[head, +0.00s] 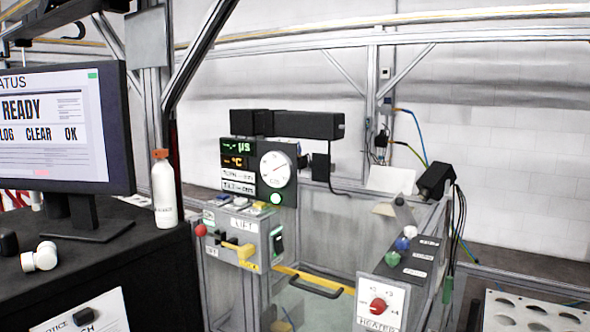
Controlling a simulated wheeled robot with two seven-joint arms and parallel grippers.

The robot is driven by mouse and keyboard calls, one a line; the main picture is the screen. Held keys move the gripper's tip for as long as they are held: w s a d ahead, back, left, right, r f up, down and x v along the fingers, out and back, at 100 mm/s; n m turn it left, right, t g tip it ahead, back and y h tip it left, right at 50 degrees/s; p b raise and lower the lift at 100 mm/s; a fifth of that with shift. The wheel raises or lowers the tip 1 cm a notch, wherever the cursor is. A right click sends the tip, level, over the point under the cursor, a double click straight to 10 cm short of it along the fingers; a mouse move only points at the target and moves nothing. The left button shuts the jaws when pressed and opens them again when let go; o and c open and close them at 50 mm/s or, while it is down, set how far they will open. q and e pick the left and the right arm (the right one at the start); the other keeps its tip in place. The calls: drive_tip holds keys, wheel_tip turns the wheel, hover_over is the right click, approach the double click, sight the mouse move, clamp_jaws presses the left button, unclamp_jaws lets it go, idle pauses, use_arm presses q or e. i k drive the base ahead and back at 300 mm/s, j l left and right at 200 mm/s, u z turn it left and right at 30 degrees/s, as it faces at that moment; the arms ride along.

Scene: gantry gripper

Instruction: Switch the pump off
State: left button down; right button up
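No control carries a label I can read as pump. A grey control box (243,226) marked LIFT stands in the middle, with a red knob (201,231), a yellow lever (240,249) and a black rocker switch with a green part (277,241) on its right side. A dark sloped panel (415,262) to the right has a blue knob (402,243), a white knob (410,231), a green knob (392,258) and small labels too small to read. A red rotary knob (378,305) sits on the HEATER plate below. Neither gripper is in view.
A gauge panel (238,165) with a lit green lamp stands behind the LIFT box. A yellow-and-black handle (310,282) crosses between the boxes. A monitor (65,130) and white bottle (163,190) are at left. A holed white plate (530,312) lies lower right.

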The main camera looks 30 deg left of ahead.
sight(278, 246)
drive_tip(key=u, duration=1.35)
